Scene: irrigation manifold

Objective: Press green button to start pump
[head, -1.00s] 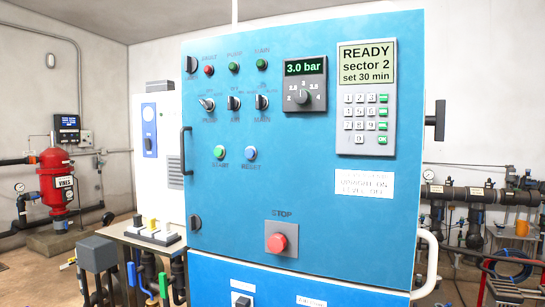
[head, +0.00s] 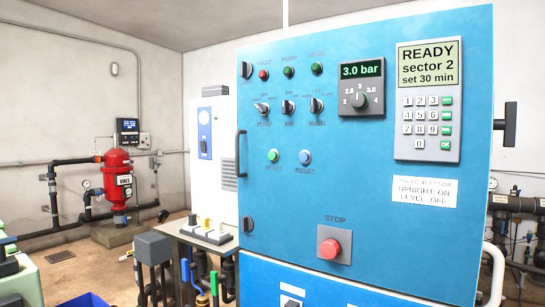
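The green button (head: 272,156) sits on the front of the blue control cabinet (head: 400,245), left of the blue reset button (head: 305,157), with a START label under it. The red stop button (head: 329,249) is on a grey plate lower down. The display (head: 428,64) reads READY, sector 2, set 30 min. The pressure readout (head: 361,70) shows 3.0 bar. A red, a green and another green lamp run along the top left, above three selector switches (head: 288,107). Neither of my grippers is in view.
A small table (head: 195,237) with valves and pipes stands left of the cabinet. A white cabinet (head: 222,160) stands behind it. A red filter tank (head: 117,180) is at the far left. Pipes run behind on the right. Open floor (head: 75,265) shows at left.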

